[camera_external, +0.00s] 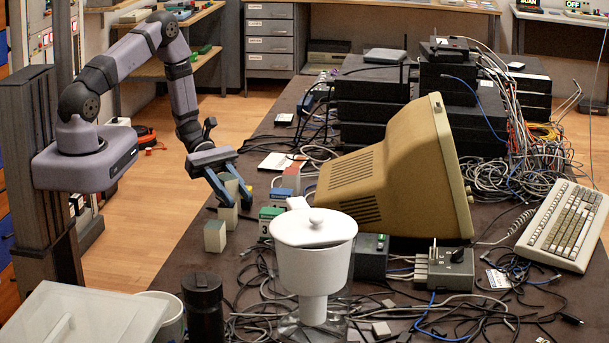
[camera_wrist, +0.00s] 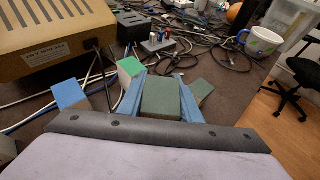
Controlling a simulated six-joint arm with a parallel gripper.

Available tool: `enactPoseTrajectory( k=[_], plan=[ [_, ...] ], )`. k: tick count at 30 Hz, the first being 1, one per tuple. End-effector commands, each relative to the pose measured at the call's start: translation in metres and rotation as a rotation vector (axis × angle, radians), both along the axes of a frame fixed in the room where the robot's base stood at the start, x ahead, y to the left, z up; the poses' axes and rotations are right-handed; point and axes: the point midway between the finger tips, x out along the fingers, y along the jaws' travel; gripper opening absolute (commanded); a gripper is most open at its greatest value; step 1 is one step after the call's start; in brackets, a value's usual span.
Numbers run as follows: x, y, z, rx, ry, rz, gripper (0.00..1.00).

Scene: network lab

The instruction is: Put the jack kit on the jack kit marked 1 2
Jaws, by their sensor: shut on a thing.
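My gripper (camera_external: 238,198) is shut on a grey-green block, seen end-on between the blue fingers in the wrist view (camera_wrist: 160,97). I cannot read a "1 2" mark on any block.
A beige monitor (camera_external: 345,185) stands tilted to the right of the blocks. A white lidded pot (camera_external: 314,260) and a black cylinder (camera_external: 203,308) stand nearer the camera. Loose cables (camera_external: 270,325) cover much of the table. A mug (camera_wrist: 262,42) shows in the wrist view.

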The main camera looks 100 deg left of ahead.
Motion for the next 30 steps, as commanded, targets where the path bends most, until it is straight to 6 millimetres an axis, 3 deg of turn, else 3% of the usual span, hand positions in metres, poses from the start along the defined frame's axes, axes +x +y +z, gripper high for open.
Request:
enactPoseTrajectory(
  k=[16,17,18,30],
  plan=[
    [-0.0001,-0.0002,-0.0111,0.001,-0.001,0.000,0.07],
    [-0.0001,-0.0002,-0.0099,0.001,-0.001,0.000,0.38],
    [-0.0001,-0.0002,-0.0095,0.001,-0.001,0.000,0.48],
    [-0.0001,-0.0002,-0.0062,0.001,-0.001,0.000,0.50]
  ],
)
